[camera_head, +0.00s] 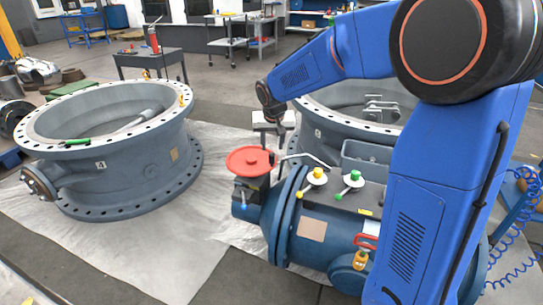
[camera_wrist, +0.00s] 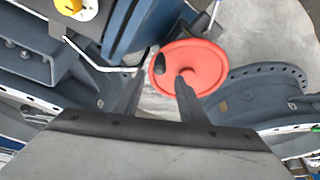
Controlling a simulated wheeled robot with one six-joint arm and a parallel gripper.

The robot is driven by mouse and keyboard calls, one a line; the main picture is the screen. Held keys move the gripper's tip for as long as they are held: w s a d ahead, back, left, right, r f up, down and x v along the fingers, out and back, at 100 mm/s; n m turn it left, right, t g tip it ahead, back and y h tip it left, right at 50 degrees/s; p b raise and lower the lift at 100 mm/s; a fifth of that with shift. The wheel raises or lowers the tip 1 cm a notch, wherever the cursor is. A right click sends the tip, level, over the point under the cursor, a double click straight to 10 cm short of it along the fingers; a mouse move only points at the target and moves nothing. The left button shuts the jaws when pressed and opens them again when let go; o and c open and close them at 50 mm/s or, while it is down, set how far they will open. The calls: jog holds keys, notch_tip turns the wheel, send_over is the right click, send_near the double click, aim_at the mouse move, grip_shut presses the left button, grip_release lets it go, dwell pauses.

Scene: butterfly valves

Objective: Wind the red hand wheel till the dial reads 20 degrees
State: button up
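The red hand wheel (camera_head: 250,161) lies flat on top of the blue valve body, at centre in the head view. In the wrist view the red wheel (camera_wrist: 195,68) is just beyond my fingertips, with a black knob (camera_wrist: 160,64) on its left rim. My gripper (camera_head: 282,139) hangs pointing down, above and to the right of the wheel. In the wrist view my gripper (camera_wrist: 162,76) has its two fingers apart with nothing between them; the right fingertip overlaps the wheel in the picture, but contact cannot be told. No dial reading is legible.
White discs with a yellow knob (camera_head: 315,177) and a green knob (camera_head: 352,180) sit on the blue valve body (camera_head: 312,228), right of the wheel. A bent metal rod (camera_head: 308,157) runs close to my gripper. A large grey flanged valve (camera_head: 120,165) stands left on the sheet.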

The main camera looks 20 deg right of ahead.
aim_at(272, 154)
jog(key=x, duration=0.7)
jog(key=shift+w+f, duration=0.1)
jog(key=shift+f, duration=0.25)
jog(key=shift+c, duration=0.7)
grip_shut()
